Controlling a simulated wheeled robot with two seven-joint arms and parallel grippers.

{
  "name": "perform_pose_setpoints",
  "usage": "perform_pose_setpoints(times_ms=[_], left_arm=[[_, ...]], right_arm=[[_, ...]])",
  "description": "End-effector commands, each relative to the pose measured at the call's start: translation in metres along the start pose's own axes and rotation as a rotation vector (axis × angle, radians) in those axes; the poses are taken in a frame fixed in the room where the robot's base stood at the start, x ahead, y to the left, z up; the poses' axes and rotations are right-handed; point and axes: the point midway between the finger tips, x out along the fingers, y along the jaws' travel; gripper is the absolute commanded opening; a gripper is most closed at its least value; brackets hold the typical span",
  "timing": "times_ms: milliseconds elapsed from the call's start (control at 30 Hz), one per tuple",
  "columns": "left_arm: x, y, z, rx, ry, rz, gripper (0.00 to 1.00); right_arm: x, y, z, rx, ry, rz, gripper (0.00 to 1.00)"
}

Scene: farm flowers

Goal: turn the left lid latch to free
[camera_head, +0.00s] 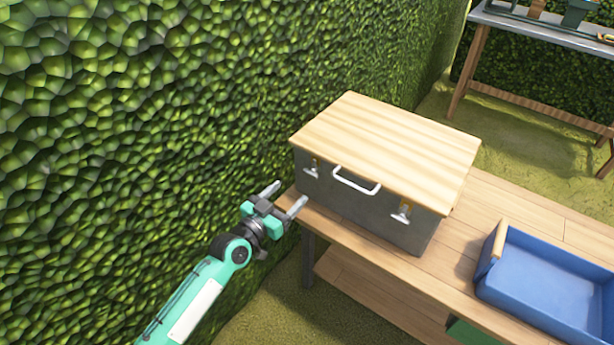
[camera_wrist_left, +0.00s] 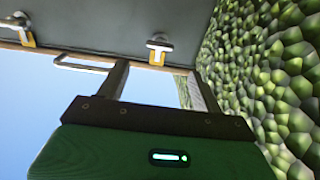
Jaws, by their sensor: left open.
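A grey box with a pale wooden lid (camera_head: 385,148) stands shut on a wooden bench. Its left lid latch (camera_head: 312,167) is a small metal piece on the front face, left of the white handle (camera_head: 357,181). In the left wrist view, which looks upside down, this latch (camera_wrist_left: 158,46) shows a metal knob and a yellow plate. The right latch (camera_head: 402,211) sits right of the handle. My left gripper (camera_head: 288,195) is open and empty, in front of the box's left end, below the left latch and apart from it. My right gripper is out of view.
A blue tray (camera_head: 550,275) with a wooden grip stands on the bench (camera_head: 450,262) to the right. A leafy hedge (camera_head: 150,120) rises close on the left of my left arm. Another table (camera_head: 545,28) with items stands at the back right.

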Motion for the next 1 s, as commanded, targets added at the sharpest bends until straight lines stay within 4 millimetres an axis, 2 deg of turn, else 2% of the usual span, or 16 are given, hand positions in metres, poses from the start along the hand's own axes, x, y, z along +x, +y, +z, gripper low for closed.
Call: perform_pose_setpoints(times_ms=[33,200,400,600,867,1000], left_arm=[[0.013,0.001,-0.002,-0.002,0.003,0.001,0.67],[0.049,0.000,0.000,-0.001,0.000,0.000,0.67],[0.079,0.000,0.001,0.001,-0.001,0.000,0.67],[0.091,0.000,0.001,0.000,-0.002,0.000,0.67],[0.091,0.000,0.001,0.001,-0.002,0.000,0.67],[0.091,0.000,0.001,0.000,-0.002,0.000,0.42]], right_arm=[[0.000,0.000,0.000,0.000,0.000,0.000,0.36],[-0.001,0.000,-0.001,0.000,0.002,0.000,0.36],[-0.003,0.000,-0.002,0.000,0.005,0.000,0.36],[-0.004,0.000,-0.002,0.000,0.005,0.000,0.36],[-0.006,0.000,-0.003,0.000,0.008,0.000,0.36],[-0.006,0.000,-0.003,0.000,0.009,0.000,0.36]])
